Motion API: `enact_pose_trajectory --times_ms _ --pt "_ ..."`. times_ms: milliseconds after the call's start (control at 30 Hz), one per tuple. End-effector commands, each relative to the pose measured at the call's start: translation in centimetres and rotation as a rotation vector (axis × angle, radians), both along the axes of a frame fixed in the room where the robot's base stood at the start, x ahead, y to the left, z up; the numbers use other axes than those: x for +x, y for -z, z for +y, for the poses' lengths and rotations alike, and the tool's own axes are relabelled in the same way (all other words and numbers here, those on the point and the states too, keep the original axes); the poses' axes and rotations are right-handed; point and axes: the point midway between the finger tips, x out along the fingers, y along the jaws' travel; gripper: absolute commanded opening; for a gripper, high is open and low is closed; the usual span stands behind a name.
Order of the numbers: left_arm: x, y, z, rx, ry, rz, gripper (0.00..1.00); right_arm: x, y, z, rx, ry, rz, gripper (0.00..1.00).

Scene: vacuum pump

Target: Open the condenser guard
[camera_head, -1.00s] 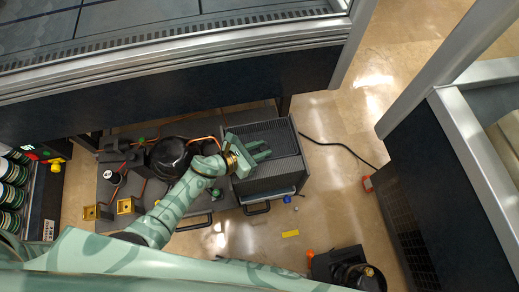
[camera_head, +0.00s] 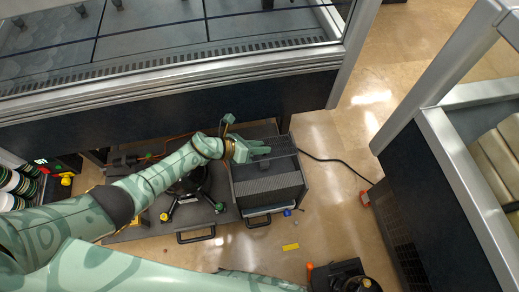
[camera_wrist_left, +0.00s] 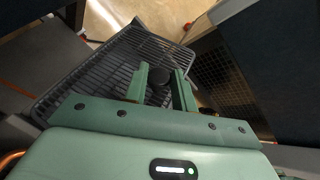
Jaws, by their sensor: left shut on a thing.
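The condenser guard is a dark slatted panel (camera_wrist_left: 95,72) on top of the grey box-shaped unit (camera_head: 290,201). In the left wrist view it looks tilted, though its exact angle is hard to tell. My left gripper (camera_head: 262,150) is over the back part of the unit in the head view. In the left wrist view, my left gripper (camera_wrist_left: 162,88) is shut on a small dark round knob (camera_wrist_left: 159,77) by the guard, one finger on each side. The fingers partly hide the knob and slats. My right gripper is not in view.
A bench edge (camera_head: 180,90) overhangs behind the unit. A round black pump part (camera_head: 188,183) stands to its left. A black cable (camera_head: 335,161) runs right across the floor. A yellow strip (camera_head: 290,247) and a black device (camera_head: 345,277) lie in front on open floor.

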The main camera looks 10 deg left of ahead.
Motion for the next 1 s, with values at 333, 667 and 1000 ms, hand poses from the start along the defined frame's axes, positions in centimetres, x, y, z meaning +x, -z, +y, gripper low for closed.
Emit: enact_pose_trajectory --times_ms 333,667,1000 --pt "0.4 -0.3 0.2 0.001 -0.004 -0.009 0.0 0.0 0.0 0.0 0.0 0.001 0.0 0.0" --pt "0.3 -0.2 0.1 0.001 -0.003 -0.007 0.48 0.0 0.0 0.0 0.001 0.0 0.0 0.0" --pt "-0.8 -1.9 2.0 0.003 -0.002 -0.009 0.48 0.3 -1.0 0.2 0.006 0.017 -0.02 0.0"
